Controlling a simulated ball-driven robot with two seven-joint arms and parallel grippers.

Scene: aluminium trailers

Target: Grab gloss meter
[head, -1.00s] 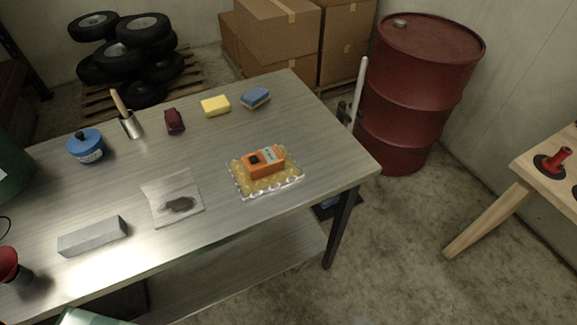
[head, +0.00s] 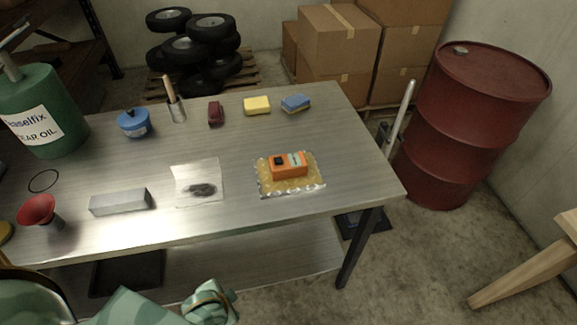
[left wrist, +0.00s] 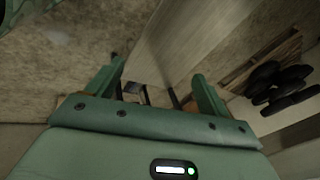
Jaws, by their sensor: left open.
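The gloss meter (head: 289,166) is an orange box with a dark spot and a pale label on top. It lies on a yellowish crinkled pad (head: 306,186) with a pale wavy edge, toward the right end of the metal table. My left gripper (left wrist: 158,72) shows in the left wrist view with its two green fingers apart and nothing between them. The gloss meter cannot be made out in that view. In the head view, part of my green left arm shows at the bottom left, in front of the table and well away from the gloss meter. My right gripper is not in view.
The metal table (head: 250,220) also holds a grey block (head: 120,202), a stained sheet (head: 211,172), a blue container (head: 133,124), a yellow sponge (head: 257,106) and a green oil can (head: 40,115). A red drum (head: 465,125) stands right of it. Bare floor lies in front.

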